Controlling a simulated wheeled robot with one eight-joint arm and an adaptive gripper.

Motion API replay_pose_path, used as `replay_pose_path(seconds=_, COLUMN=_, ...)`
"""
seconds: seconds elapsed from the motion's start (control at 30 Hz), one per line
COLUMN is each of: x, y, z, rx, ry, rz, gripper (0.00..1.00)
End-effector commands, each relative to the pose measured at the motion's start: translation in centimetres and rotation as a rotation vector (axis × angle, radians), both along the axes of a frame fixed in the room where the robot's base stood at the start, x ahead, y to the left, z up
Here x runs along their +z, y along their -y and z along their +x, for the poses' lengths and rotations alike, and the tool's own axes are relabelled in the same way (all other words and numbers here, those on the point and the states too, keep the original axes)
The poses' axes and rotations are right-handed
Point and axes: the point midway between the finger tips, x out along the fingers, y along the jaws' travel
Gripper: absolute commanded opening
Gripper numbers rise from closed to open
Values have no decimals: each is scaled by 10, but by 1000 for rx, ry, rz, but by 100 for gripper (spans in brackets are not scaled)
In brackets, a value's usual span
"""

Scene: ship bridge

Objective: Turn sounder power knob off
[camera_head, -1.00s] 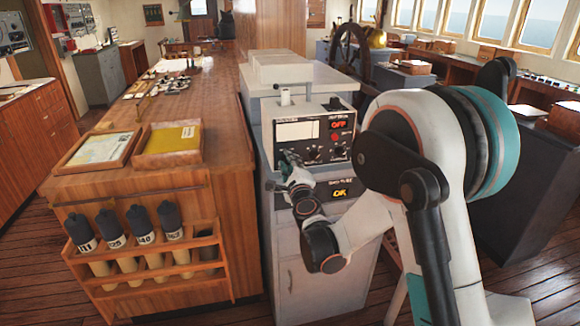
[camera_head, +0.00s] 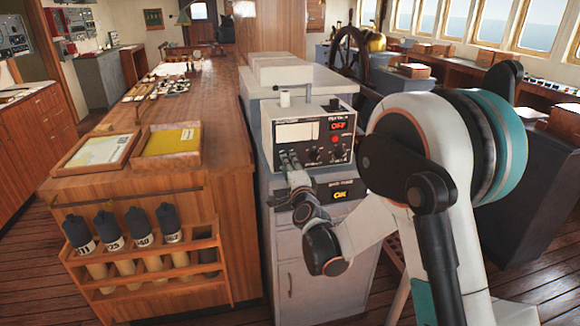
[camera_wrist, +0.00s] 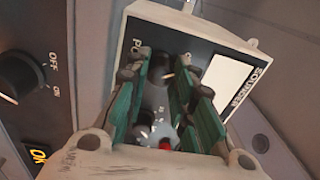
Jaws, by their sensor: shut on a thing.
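The sounder (camera_head: 290,116) is a pale box with a dark front panel, a white screen and a red OFF display (camera_head: 338,126). My gripper (camera_head: 288,162) is at the lower left of this panel. In the wrist view the panel (camera_wrist: 143,40) shows the word SOUNDER and a partly hidden label starting with PO. My gripper's teal-padded fingers (camera_wrist: 165,88) are closed around the sounder power knob (camera_wrist: 157,94), which is mostly hidden between them. The knob's pointer position cannot be read.
Below the sounder is another panel with a lit yellow OK (camera_head: 341,195); in the wrist view a black knob (camera_wrist: 20,76) beside OFF and ON marks lies close to my gripper. A wooden chart table (camera_head: 215,100) stands to the left.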

Motion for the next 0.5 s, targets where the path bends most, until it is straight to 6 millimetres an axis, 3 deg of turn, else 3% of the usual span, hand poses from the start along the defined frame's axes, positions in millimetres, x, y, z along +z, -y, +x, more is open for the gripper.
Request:
replay_pose_path(seconds=0.37, x=-1, y=0, z=0, rx=2, ry=0, rz=-5, gripper=0)
replay_pose_path(seconds=0.4, x=-1, y=0, z=0, rx=2, ry=0, rz=-5, gripper=27)
replay_pose_path(seconds=0.5, x=-1, y=0, z=0, rx=1, ry=0, rz=-5, gripper=44)
